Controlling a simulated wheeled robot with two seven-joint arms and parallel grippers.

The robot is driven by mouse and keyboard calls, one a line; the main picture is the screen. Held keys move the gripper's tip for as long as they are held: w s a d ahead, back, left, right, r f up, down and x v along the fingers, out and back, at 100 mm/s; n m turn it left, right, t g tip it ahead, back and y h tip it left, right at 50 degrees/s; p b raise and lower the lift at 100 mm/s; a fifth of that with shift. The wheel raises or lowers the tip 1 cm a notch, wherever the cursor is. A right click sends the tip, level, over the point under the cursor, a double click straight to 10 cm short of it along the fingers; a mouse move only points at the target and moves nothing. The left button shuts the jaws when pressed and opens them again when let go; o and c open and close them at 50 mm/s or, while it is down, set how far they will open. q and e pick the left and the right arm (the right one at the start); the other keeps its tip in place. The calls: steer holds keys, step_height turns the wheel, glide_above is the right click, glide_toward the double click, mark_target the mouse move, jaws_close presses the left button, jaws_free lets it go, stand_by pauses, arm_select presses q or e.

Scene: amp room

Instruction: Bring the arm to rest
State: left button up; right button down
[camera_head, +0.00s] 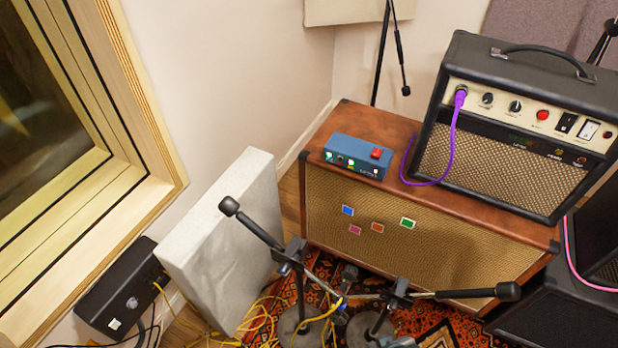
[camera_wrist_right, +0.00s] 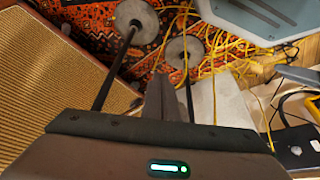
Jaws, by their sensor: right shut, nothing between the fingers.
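My right gripper (camera_wrist_right: 168,85) shows in the wrist view, its dark fingers together and empty above the floor. Its wide dark body with a green light fills the bottom of that view. I cannot make the gripper out clearly in the head view. My left gripper is not in view. The floor under the right gripper holds two round grey stand bases (camera_wrist_right: 137,14) on a patterned rug (camera_wrist_right: 85,14).
Microphone stands (camera_head: 292,258) rise in front of the brown cabinet (camera_head: 450,255). It carries a blue pedal box (camera_head: 345,150) and a black amplifier (camera_head: 560,90). A pale panel (camera_head: 225,235) and black box (camera_head: 118,290) stand left. Yellow cables (camera_wrist_right: 235,70) clutter the floor.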

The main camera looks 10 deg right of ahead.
steer(key=s+a+f+t, duration=0.1)
steer(key=s+f, duration=0.2)
steer(key=f, duration=1.4)
steer(key=shift+a+f+y, duration=0.15)
steer(key=shift+y, duration=0.15)
steer(key=shift+s, duration=0.15)
